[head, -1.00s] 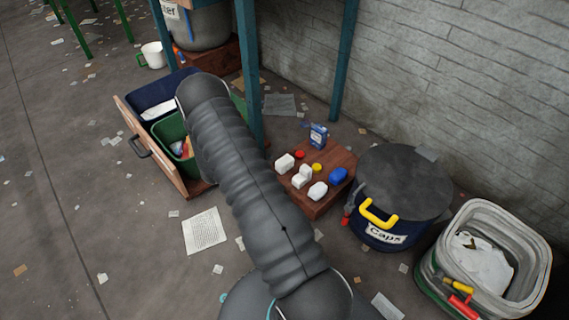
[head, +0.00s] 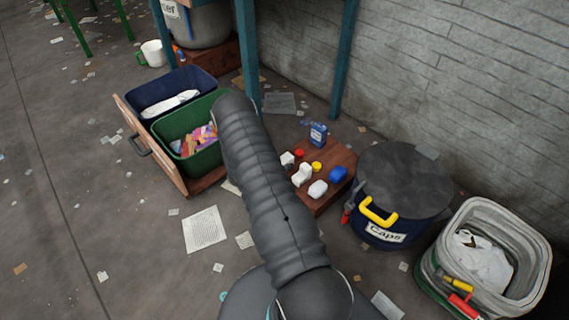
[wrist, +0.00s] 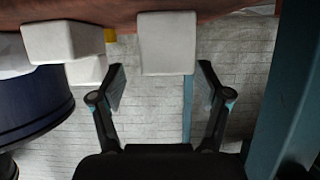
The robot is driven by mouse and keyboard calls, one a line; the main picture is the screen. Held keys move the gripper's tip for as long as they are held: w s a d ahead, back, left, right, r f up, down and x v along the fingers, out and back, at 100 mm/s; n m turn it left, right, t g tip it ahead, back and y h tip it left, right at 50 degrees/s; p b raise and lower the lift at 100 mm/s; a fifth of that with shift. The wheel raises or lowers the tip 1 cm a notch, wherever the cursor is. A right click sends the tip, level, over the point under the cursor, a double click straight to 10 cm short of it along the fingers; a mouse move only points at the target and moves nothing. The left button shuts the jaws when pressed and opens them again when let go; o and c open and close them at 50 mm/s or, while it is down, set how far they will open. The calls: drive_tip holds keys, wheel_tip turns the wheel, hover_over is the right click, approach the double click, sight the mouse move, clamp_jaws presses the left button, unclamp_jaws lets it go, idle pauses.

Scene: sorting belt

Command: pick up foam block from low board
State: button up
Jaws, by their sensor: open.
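The low board (head: 334,191) is a brown wooden slab on the floor, bearing several small items. A white foam-like block (head: 287,158) lies at its left edge, partly hidden by my arm. In the wrist view, which looks upside down, a white block (wrist: 167,42) lies centred ahead of my gripper (wrist: 162,68), and the board (wrist: 200,8) runs along the top edge. My gripper is open, its fingers apart on either side of the block's line; I cannot tell whether the block is between the tips. My gripper is hidden in the head view.
Other white pieces (head: 318,189) (wrist: 62,42), a yellow cap (head: 317,167) and a blue item (head: 338,174) sit close by. A dark Caps drum (head: 405,190) stands right of the board. A teal post (head: 342,70) rises behind; a green bin (head: 200,155) stands left.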

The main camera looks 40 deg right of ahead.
sight(284, 159)
drive_tip(key=shift+w+x, duration=0.15)
drive_tip(key=shift+x, duration=1.1)
drive_tip(key=shift+w+x, duration=0.2)
drive_tip(key=shift+x, duration=1.1)
drive_tip(key=c, duration=0.8)
